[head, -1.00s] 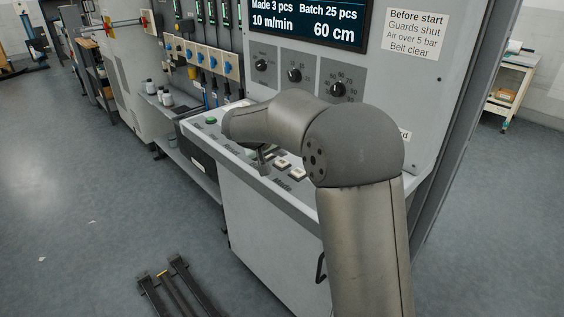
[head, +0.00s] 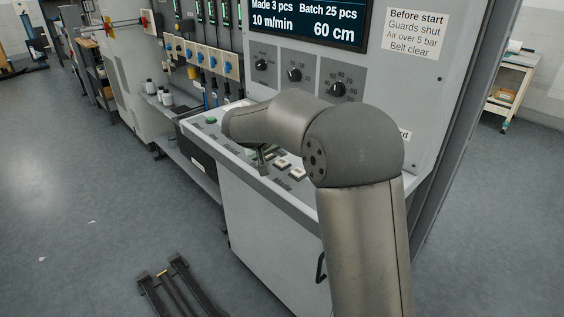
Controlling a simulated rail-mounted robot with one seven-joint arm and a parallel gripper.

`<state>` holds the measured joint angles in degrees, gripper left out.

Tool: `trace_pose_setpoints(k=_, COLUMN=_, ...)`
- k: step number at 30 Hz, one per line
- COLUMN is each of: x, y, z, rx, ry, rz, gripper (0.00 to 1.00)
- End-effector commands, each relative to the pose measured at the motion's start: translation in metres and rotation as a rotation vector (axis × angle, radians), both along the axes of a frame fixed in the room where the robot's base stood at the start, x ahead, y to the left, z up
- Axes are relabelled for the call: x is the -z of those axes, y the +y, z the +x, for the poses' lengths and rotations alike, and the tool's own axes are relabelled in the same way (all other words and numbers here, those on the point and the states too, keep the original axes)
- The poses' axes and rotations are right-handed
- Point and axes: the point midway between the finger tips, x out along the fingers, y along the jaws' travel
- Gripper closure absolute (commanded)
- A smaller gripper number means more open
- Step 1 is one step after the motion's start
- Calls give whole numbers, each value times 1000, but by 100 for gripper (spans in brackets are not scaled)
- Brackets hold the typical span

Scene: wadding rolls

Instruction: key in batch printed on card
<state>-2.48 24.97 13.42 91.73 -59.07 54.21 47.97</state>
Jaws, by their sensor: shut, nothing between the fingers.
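The machine's display (head: 310,18) reads Made 3 pcs, Batch 25 pcs, 10 m/min and 60 cm. A small label (head: 404,134) at the right edge of my arm is mostly covered; I cannot read a batch number on it. The sloping control desk (head: 226,139) carries a green button (head: 211,121) at its left and pale keys (head: 283,163) near the middle. My gripper (head: 263,169) is shut and empty, pointing down over the desk just left of the pale keys. My arm hides part of the desk, and contact with a key cannot be told.
Three dials, one of them the right dial (head: 338,90), sit below the display. A notice (head: 415,34) lists start checks: guards, air, belt. A dark metal frame (head: 179,289) lies on the floor at the front. The floor at left is mostly clear.

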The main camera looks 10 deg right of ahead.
Motion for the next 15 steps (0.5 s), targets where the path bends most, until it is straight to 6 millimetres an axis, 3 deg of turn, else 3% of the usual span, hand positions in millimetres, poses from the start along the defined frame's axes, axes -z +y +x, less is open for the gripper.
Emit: trace_pose_setpoints(k=15, x=8, y=0, z=0, rx=1, ry=-1, rz=0, gripper=100)
